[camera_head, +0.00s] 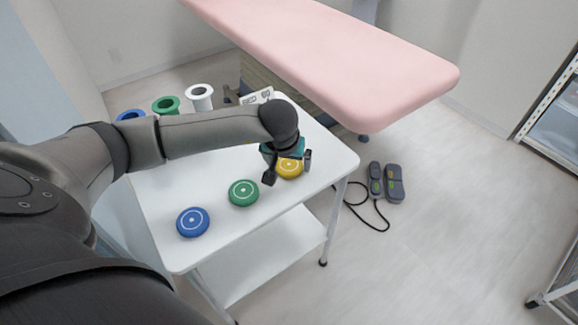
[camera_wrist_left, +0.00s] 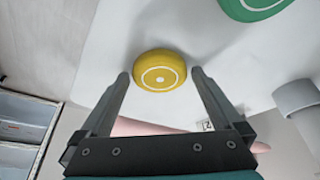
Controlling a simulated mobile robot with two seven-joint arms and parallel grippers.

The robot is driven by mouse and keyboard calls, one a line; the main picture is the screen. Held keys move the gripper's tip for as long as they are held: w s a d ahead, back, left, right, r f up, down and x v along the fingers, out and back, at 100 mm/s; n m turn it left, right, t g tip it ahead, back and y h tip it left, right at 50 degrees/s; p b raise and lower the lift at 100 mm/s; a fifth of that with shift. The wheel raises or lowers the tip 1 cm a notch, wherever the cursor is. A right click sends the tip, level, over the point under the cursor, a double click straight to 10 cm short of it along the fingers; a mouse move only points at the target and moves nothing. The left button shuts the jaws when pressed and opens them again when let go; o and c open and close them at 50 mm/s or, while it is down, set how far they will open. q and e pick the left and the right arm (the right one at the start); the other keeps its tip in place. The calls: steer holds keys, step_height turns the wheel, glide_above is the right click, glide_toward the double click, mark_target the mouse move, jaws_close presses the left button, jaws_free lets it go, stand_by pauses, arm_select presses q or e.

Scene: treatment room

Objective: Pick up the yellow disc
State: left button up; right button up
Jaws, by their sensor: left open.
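The yellow disc (camera_head: 289,168) lies on the white table near its right end, partly hidden by my left gripper in the head view. In the left wrist view the yellow disc (camera_wrist_left: 159,71) shows whole, just beyond and between the two fingertips. My left gripper (camera_head: 287,171) is open over the disc, its fingers on either side of it. In the left wrist view the gripper (camera_wrist_left: 160,76) is empty, and I cannot tell whether a finger touches the disc. My right gripper is not in view.
The white table (camera_head: 165,185) also holds a green disc (camera_head: 243,193) and a blue disc (camera_head: 193,222). White (camera_head: 200,97), green (camera_head: 166,105) and blue (camera_head: 130,115) cylinders stand at the back. A pink treatment bed (camera_head: 340,55) is behind; a foot pedal (camera_head: 385,183) lies on the floor.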

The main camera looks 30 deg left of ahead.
arm_select(q)
steer(key=shift+c, duration=0.2)
steer(key=c, duration=1.1)
steer(key=shift+r, duration=0.1)
